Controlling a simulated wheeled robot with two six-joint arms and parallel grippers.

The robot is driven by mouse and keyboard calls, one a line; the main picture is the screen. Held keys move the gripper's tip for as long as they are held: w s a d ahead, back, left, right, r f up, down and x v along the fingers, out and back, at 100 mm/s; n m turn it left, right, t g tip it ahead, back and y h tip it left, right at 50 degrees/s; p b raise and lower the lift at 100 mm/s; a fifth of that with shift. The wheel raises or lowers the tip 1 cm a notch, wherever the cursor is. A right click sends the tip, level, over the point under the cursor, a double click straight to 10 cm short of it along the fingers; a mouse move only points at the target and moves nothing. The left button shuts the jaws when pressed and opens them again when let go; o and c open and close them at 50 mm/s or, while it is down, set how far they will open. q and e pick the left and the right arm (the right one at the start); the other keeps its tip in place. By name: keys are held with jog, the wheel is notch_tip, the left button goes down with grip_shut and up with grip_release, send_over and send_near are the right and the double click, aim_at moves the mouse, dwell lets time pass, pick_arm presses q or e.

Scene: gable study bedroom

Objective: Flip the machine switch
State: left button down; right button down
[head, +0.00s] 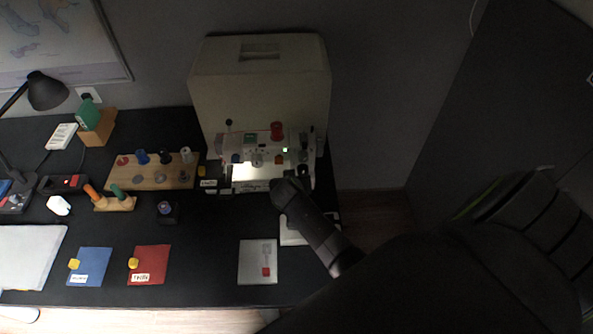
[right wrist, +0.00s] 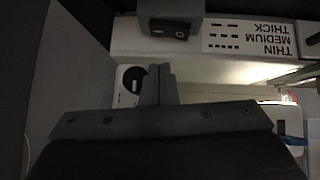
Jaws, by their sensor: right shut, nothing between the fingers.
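The machine, a pale sewing machine (head: 262,145), stands at the back of the black desk with its work lamp and a small green light lit. My right arm reaches in from the lower right, and its gripper (head: 288,188) is at the machine's front right corner. In the right wrist view the gripper's fingers (right wrist: 158,84) are shut and empty. They point at a pale panel with a dark round part (right wrist: 133,79), partly hidden behind them. I cannot tell whether they touch it, or pick out the switch's position. My left gripper is out of view.
A large beige case (head: 260,65) stands behind the machine. A wooden spool rack (head: 150,177) is to its left. A white card with a red mark (head: 258,262) and blue (head: 90,266) and red (head: 150,265) cloths lie in front. An upside-down thickness label (right wrist: 250,38) shows in the wrist view.

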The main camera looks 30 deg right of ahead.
pick_arm(q)
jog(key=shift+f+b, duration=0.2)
jog(key=shift+b, duration=0.45)
pick_arm(e)
jog(key=d+v, duration=0.1)
jog(key=v, duration=0.9)
jog(key=shift+s+d+r, duration=0.25)
jog(key=shift+s+r, duration=0.15)
jog(key=shift+s, duration=0.15)
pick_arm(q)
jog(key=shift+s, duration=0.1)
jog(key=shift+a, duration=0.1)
